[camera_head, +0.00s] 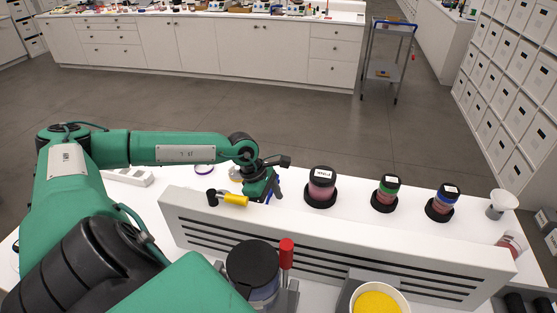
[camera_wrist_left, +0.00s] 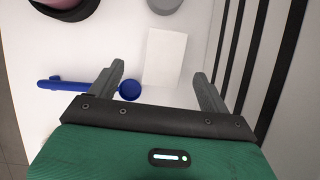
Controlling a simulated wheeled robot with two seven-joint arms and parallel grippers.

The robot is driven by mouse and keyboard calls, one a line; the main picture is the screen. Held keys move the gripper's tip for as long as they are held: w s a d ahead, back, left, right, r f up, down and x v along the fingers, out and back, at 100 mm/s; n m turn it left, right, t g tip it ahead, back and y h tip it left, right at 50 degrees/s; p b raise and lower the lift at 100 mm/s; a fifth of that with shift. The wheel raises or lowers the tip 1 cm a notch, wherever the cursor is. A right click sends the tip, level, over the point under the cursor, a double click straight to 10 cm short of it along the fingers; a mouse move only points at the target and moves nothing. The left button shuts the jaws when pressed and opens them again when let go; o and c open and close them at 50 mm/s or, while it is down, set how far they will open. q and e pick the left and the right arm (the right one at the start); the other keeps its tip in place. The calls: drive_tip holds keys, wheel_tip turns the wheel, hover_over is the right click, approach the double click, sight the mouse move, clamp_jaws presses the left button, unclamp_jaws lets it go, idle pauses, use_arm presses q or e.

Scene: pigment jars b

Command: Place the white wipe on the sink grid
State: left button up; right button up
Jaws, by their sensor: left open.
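The white wipe (camera_wrist_left: 165,56) lies flat on the white worktop in the left wrist view, a pale rectangle. My left gripper (camera_wrist_left: 158,74) is open above the worktop, and the wipe's lower part shows between its fingers. Nothing is in its jaws. In the head view the left gripper (camera_head: 268,186) is beyond the slotted panel, left of the jars, and I cannot make out the wipe there. I cannot identify the sink grid in either view. My right gripper is not in view.
A blue scoop (camera_wrist_left: 88,87) lies beside the left finger. The slotted panel (camera_head: 330,245) borders the worktop. A yellow-handled tool (camera_head: 234,199) is near it. Jars on black bases (camera_head: 321,184) stand to the right. A yellow powder bowl (camera_head: 378,302) is in front of the panel.

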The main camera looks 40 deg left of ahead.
use_arm(q)
drive_tip(key=shift+x, duration=1)
drive_tip(key=shift+d+f+p, duration=0.1)
drive_tip(key=shift+f+p, duration=0.1)
drive_tip(key=shift+p, duration=0.25)
drive_tip(key=x, duration=0.1)
drive_tip(key=p+x, duration=0.2)
drive_tip(key=x, duration=0.1)
drive_tip(key=shift+s, duration=0.35)
drive_tip(key=shift+f, duration=0.45)
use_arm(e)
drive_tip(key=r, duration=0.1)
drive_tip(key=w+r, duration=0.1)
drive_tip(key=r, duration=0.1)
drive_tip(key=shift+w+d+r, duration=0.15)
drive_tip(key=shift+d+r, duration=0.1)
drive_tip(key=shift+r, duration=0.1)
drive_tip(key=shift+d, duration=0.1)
use_arm(q)
drive_tip(key=shift+f, duration=0.15)
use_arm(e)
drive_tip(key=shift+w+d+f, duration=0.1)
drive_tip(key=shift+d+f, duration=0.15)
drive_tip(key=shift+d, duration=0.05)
use_arm(q)
drive_tip(key=shift+c, duration=0.2)
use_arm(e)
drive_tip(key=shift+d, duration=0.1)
